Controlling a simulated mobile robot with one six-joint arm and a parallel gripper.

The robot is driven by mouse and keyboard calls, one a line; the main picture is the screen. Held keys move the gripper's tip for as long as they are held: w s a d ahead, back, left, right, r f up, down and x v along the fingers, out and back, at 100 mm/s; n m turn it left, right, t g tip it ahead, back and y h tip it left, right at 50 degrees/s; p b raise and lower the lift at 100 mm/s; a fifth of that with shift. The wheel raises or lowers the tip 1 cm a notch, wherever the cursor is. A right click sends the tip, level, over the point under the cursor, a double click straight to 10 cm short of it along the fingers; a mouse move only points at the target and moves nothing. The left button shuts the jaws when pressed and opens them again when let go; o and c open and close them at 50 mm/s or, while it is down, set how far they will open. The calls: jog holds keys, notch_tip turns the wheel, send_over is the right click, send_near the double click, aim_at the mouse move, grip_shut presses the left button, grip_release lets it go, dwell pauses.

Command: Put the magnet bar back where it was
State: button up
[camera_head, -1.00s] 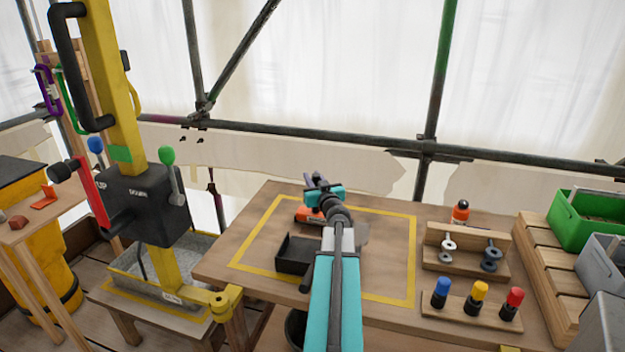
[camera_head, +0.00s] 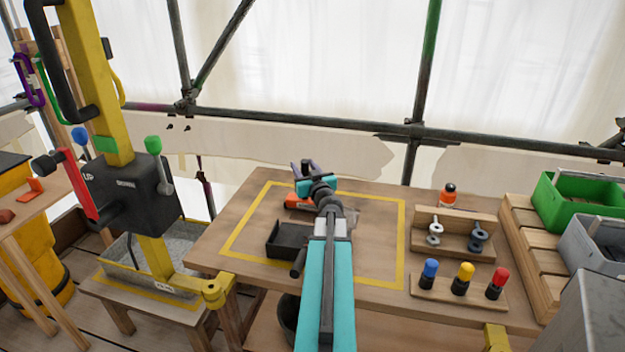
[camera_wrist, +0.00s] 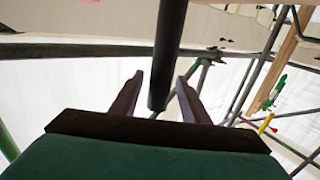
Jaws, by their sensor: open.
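My gripper (camera_head: 305,166) is open at the far end of my teal arm, above the back of the table, with two purple-brown fingers spread. In the wrist view the open fingers (camera_wrist: 160,95) have a dark round bar (camera_wrist: 164,55) between them, with a gap on each side. It looks like the magnet bar, but I cannot be sure. In the head view only a small dark end (camera_head: 306,162) shows between the fingers. A short dark rod (camera_head: 298,263) also shows beside my arm near the black tray; I cannot tell what it belongs to.
The wooden table has a yellow-taped square (camera_head: 403,240) holding a black tray (camera_head: 288,238) and an orange object (camera_head: 297,201). To the right stand a wooden rack (camera_head: 455,240) and a block with coloured-top pegs (camera_head: 460,290). A yellow post with a dark lever box (camera_head: 125,198) stands left.

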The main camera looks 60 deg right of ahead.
jog(key=p+v, duration=0.2)
jog(key=v, duration=0.4)
jog(key=shift+s+a+r, duration=0.15)
jog(key=shift+s+a, duration=0.05)
jog(key=shift+s, duration=0.1)
jog(key=shift+p, duration=0.9)
jog(key=shift+p, duration=0.3)
jog(key=p, duration=0.4)
jog(key=shift+s+a, duration=0.25)
jog(key=shift+p+v, duration=1.05)
jog(key=shift+p, duration=2.65)
